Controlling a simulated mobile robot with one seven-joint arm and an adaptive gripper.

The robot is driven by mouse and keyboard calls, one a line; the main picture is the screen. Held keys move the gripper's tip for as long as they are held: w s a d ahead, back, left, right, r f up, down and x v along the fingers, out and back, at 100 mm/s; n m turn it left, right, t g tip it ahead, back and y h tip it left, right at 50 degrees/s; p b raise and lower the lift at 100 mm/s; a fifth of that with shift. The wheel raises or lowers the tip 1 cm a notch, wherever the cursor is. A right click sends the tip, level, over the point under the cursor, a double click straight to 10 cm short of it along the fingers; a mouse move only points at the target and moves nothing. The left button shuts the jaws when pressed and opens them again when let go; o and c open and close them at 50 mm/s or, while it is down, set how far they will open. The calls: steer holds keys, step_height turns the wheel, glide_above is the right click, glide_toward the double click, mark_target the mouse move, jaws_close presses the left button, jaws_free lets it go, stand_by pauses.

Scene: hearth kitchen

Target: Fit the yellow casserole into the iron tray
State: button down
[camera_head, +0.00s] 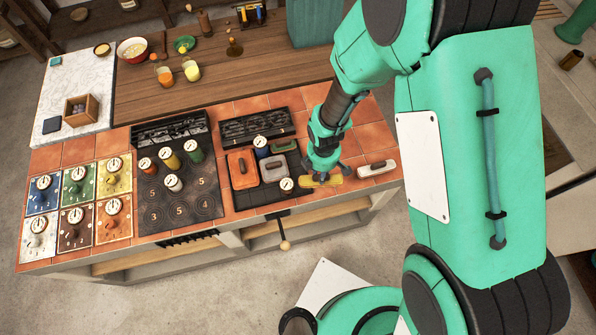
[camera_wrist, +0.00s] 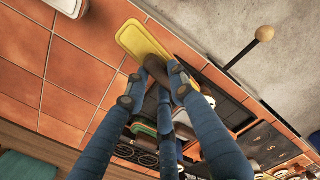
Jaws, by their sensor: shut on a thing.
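The yellow casserole (camera_head: 334,181) is a small oblong dish at the right end of the iron tray. My gripper (camera_head: 322,177) is shut on it from above; the wrist view shows my fingers (camera_wrist: 160,72) closed at the near side of the yellow casserole (camera_wrist: 143,39). I cannot tell whether it touches the tiles or hangs just above them. The black iron tray (camera_head: 247,199) lies on the tiled counter and holds an orange casserole (camera_head: 242,169), a grey one (camera_head: 273,168) and a green one (camera_head: 283,146). My fingers hide part of the tray in the wrist view.
A white casserole (camera_head: 377,168) lies on the tiles to the right. A round white dial (camera_head: 287,184) stands at the tray's right front and a blue pot with a dial (camera_head: 261,147) behind. The hob (camera_head: 179,206) is to the left. A ball-ended lever (camera_head: 285,245) sticks out in front.

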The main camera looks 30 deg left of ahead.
steer(key=s+n, duration=0.1)
steer(key=n+p, duration=0.1)
steer(key=n, duration=0.1)
steer(key=s+n+p, duration=0.1)
steer(key=n, duration=0.1)
steer(key=shift+s+d, duration=0.15)
steer(key=shift+s, duration=0.15)
steer(key=s+d+n+p, duration=0.1)
steer(key=s+n+p, duration=0.4)
steer(key=n, duration=1)
steer(key=shift+s+d+r+n+p, duration=0.2)
steer(key=shift+s+n+p, duration=0.15)
steer(key=shift+s, duration=0.8)
steer(key=shift+w+a, duration=0.1)
steer(key=w+a+f+p, duration=0.1)
steer(key=w+a+p, duration=0.2)
steer(key=w+a, duration=0.6)
steer(key=shift+w+a+f, duration=0.25)
steer(key=shift+a, duration=0.7)
steer(key=shift+w+a, duration=0.1)
